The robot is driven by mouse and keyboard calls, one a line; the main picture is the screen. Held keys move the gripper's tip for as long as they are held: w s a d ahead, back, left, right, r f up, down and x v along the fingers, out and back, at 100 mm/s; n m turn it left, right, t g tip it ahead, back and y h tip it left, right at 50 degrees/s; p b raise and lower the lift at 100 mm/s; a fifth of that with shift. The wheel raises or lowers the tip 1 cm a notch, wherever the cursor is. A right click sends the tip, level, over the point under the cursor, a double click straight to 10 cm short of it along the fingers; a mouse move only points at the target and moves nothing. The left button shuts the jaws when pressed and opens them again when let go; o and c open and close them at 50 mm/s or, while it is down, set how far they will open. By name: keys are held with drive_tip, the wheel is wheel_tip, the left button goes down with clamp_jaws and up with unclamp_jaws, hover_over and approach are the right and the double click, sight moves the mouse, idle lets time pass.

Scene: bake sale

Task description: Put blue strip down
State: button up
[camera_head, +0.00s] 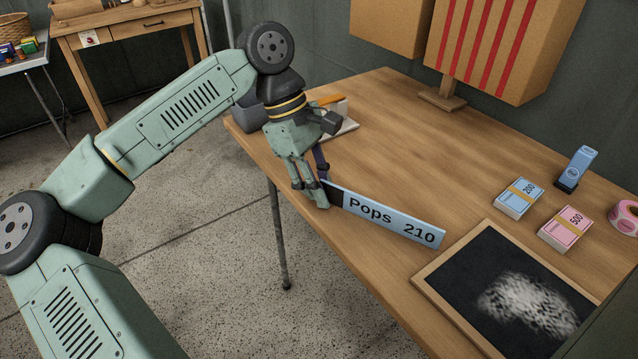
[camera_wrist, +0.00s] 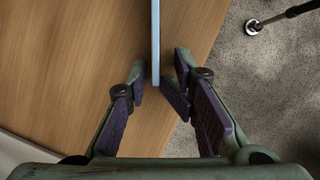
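The blue strip (camera_head: 391,217) is a long, thin light-blue label reading "Pops 210". It is on edge, text facing outward, over the front part of the wooden table (camera_head: 385,150). I cannot tell whether its lower edge touches the tabletop. In the wrist view the strip (camera_wrist: 156,40) shows edge-on as a narrow bar between the fingertips of my gripper (camera_wrist: 158,88).
A framed blackboard (camera_head: 480,290) lies right of the strip. Blue notes (camera_head: 518,199), pink notes (camera_head: 565,229), a blue stamp-like object (camera_head: 577,168) and a pink tape roll (camera_head: 625,217) are farther right. A striped board (camera_head: 490,45) stands behind. The table's middle is clear.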

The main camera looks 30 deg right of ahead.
drive_tip(key=shift+w+f, duration=0.1)
drive_tip(key=shift+d+r+p, duration=0.1)
drive_tip(key=shift+r+p, duration=0.2)
drive_tip(key=shift+p, duration=0.1)
drive_tip(key=v, duration=1.2)
drive_tip(key=shift+r, duration=0.15)
